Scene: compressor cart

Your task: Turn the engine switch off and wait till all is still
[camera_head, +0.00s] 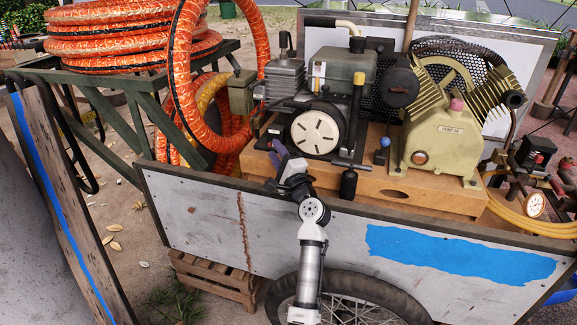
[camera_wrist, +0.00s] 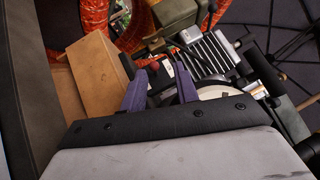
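The engine (camera_head: 343,72) stands on the wooden bed of the cart, with a finned cylinder and a round white cover (camera_head: 318,133). My gripper (camera_head: 281,153) is at the cart's near edge, just left of and below the white cover. In the wrist view my gripper (camera_wrist: 162,69) has its two purple fingers apart, pointing at the engine's lower side. The finned cylinder (camera_wrist: 212,52) lies beyond the right finger, which overlaps part of the white cover. A small red and white patch shows between the fingertips; I cannot tell whether it is the engine switch. I see no contact clearly.
The tan compressor pump (camera_head: 440,135) stands right of the engine. Orange hose (camera_head: 130,38) is coiled on a green rack at left. A pressure gauge (camera_head: 535,204) is at far right. The cart's side panel (camera_head: 200,220) rises close below my gripper.

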